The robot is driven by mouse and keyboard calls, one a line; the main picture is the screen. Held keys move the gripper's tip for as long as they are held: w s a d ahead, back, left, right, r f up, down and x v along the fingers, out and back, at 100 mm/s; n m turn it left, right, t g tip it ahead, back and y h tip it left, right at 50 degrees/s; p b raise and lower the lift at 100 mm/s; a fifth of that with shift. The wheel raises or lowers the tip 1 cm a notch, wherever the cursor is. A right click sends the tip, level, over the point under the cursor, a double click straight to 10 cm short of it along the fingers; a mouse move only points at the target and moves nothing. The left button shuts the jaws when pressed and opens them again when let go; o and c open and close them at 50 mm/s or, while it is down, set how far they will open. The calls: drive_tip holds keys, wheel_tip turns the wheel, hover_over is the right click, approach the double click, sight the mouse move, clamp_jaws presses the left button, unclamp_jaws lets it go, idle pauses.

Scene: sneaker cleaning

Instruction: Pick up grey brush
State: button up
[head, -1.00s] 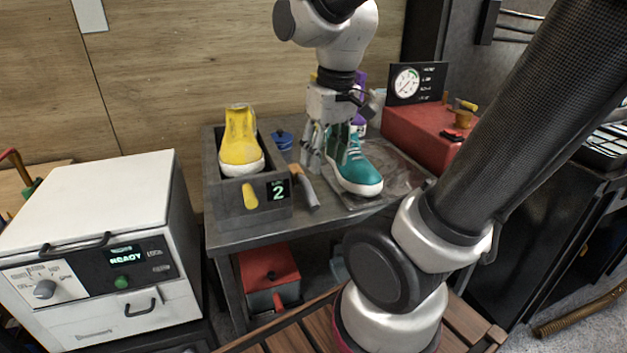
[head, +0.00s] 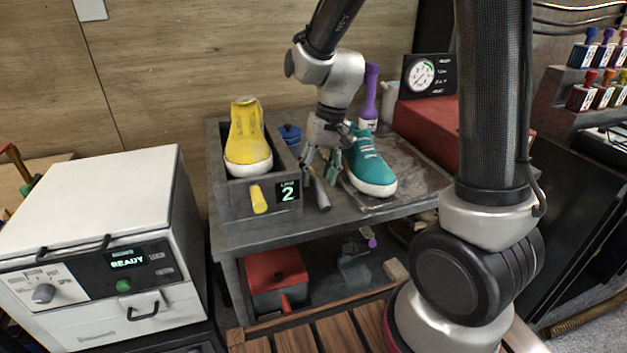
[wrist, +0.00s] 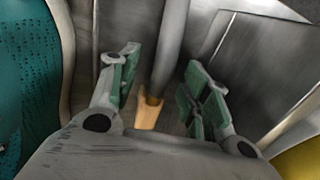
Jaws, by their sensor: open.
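The grey brush (head: 321,194) lies on the grey table between the dark bin and the teal sneaker. In the wrist view its grey handle (wrist: 172,42) and tan end (wrist: 148,113) show between the fingers. My gripper (head: 320,172) points down over the brush, with its green-padded fingers (wrist: 162,82) apart, one on each side of it. The gripper hides the brush's far part in the head view. I cannot tell whether a finger touches it.
The teal sneaker (head: 370,172) stands close on the right on a tray (head: 415,182). The dark bin (head: 233,206) with a yellow sneaker (head: 247,140) stands close on the left. A blue-lidded pot (head: 289,134) and a purple-handled brush (head: 370,92) are behind.

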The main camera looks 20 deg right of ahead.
sight(315, 178)
drive_tip(key=shift+a+f, duration=0.2)
drive_tip(key=shift+f, duration=0.5)
drive_tip(key=shift+a+f, duration=0.15)
drive_tip(key=shift+f, duration=0.55)
clamp_jaws()
drive_tip(key=shift+r, duration=0.1)
wheel_tip(315, 178, up, 10)
drive_tip(key=shift+f, duration=0.1)
drive_tip(key=c, duration=0.7)
unclamp_jaws()
drive_tip(key=c, duration=0.3)
